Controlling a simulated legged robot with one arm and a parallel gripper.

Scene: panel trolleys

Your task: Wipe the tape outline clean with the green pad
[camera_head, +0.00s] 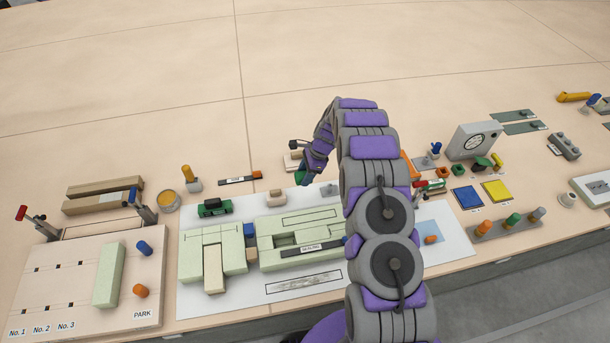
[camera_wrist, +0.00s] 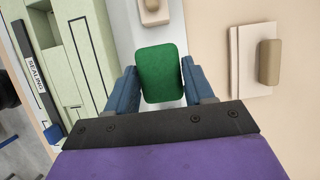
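The green pad (camera_wrist: 162,72) sits between the two blue-grey fingers of my gripper (camera_wrist: 161,88) in the wrist view, with a finger against each side. In the head view my gripper (camera_head: 304,174) is beyond the green panel assembly, near the far edge of the white sheet, and only a bit of the pad shows. A dark-lined outline with grey smudges inside (camera_head: 303,283) lies on the white sheet at its near edge. Another thin dark rectangular outline (camera_head: 310,217) is on the pale green panel. I cannot tell whether the pad touches the surface below.
A beige plate with a handle block (camera_wrist: 250,68) lies right of the pad. A small green car (camera_head: 215,208) and a pegged board (camera_head: 80,275) are at left. The far tabletop is clear.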

